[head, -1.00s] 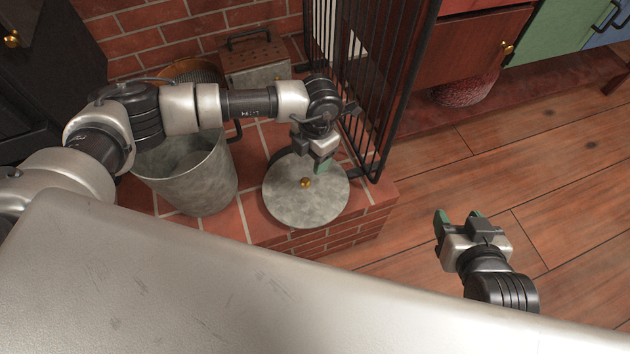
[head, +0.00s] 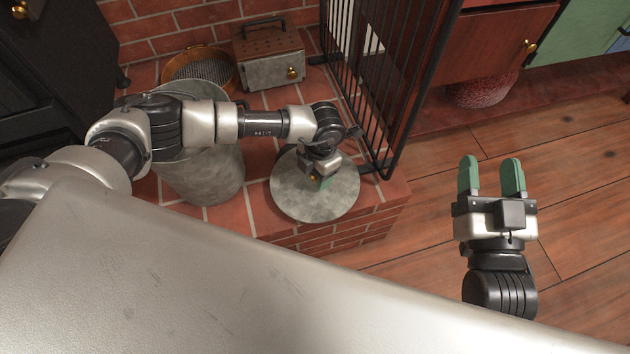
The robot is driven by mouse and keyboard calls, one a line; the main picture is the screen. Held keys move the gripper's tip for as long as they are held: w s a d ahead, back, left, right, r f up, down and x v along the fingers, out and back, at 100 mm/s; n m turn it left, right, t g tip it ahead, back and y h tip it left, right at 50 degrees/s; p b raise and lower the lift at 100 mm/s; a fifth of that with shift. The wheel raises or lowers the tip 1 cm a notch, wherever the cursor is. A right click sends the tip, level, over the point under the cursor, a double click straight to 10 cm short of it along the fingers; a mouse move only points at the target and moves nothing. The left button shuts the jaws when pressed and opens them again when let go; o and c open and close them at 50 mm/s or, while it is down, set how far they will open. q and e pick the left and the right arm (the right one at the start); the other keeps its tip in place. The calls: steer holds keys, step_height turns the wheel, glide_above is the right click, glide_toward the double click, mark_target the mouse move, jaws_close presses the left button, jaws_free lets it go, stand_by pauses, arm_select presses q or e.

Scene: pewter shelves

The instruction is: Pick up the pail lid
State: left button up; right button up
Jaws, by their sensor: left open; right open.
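The pail lid (head: 338,203) is a round grey metal disc with a small brass knob. It lies flat on the brick hearth, to the right of the grey metal pail (head: 204,180). My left gripper (head: 318,184) is over the lid's middle, fingers down around or beside the knob, which is mostly hidden. It is open, and I cannot tell whether it touches the knob. My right gripper (head: 491,178) is open and empty over the wooden floor, its green fingertips pointing away from me.
A black barred screen (head: 385,85) stands close behind and right of the lid. A metal box with a handle (head: 270,62) and a copper sieve (head: 200,70) sit at the back of the hearth (head: 258,219). My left arm crosses above the pail. The wooden floor at right is clear.

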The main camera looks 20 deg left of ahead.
arm_select(q)
steer(key=shift+f, duration=0.25)
jaws_close()
steer(key=shift+r, duration=0.15)
